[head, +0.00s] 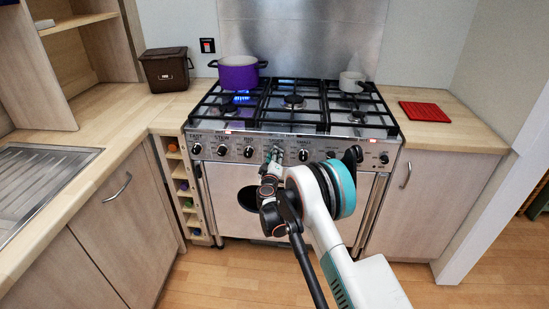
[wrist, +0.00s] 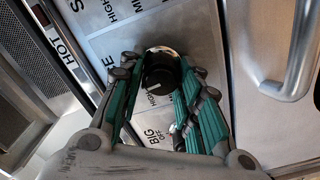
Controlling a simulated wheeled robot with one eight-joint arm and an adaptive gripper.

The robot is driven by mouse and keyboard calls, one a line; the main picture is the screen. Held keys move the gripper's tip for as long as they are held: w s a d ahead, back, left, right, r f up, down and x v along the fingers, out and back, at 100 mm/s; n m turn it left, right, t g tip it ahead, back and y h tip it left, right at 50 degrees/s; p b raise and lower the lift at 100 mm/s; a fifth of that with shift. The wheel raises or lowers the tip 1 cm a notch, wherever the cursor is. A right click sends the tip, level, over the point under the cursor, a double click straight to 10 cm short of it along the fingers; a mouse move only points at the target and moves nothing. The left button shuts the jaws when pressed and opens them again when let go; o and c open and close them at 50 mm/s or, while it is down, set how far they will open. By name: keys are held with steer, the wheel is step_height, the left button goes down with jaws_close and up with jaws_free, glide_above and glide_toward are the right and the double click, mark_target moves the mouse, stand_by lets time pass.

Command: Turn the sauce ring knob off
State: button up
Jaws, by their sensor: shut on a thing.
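The knob in my gripper's jaws (wrist: 160,72) is round and dark with a pale pointer line, seen in the wrist view. My gripper (head: 273,160) reaches the panel from below in the head view and largely hides this knob. Its green-sided fingers stand on either side of the knob and are shut on it.
The range cooker (head: 222,122) has several other knobs close on both sides. A purple pot (head: 238,74) stands over a blue flame at the back left. A small white pan (head: 351,82) stands at the back right. An oven handle (wrist: 295,55) is near my gripper.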

steer(key=shift+m, duration=0.5)
steer(key=o, duration=1)
steer(key=shift+w, duration=0.1)
steer(key=shift+o, duration=0.2)
steer(key=s, duration=1.2)
steer(key=shift+a, duration=0.25)
